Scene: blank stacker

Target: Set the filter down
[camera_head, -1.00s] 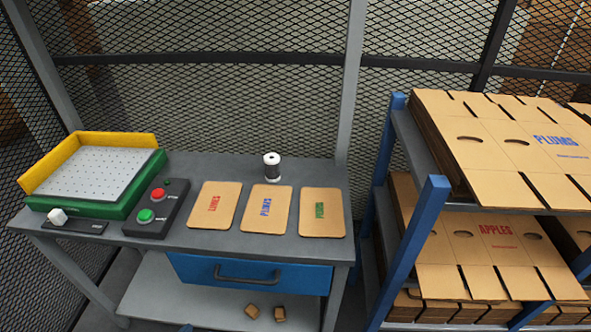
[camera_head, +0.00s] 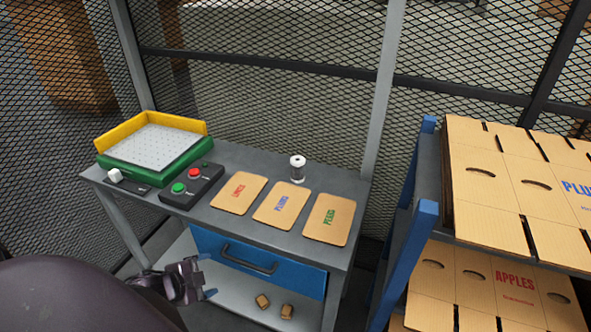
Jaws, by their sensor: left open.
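A small white-and-dark cylinder (camera_head: 297,168), which looks like the filter, stands upright on the grey table (camera_head: 325,188) at its back edge, behind the cardboard cards. My left gripper (camera_head: 208,281) is at the lower left, in front of the table and below its top, near the blue drawer. It is open, and I see nothing held in it. It is well apart from the cylinder. My right gripper is out of view.
On the table are a green-and-yellow tray (camera_head: 185,157), a control box (camera_head: 192,184) with red and green buttons, and three cards (camera_head: 282,205). The blue drawer (camera_head: 285,270) is shut. A rack (camera_head: 427,225) of flat cartons stands at the right.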

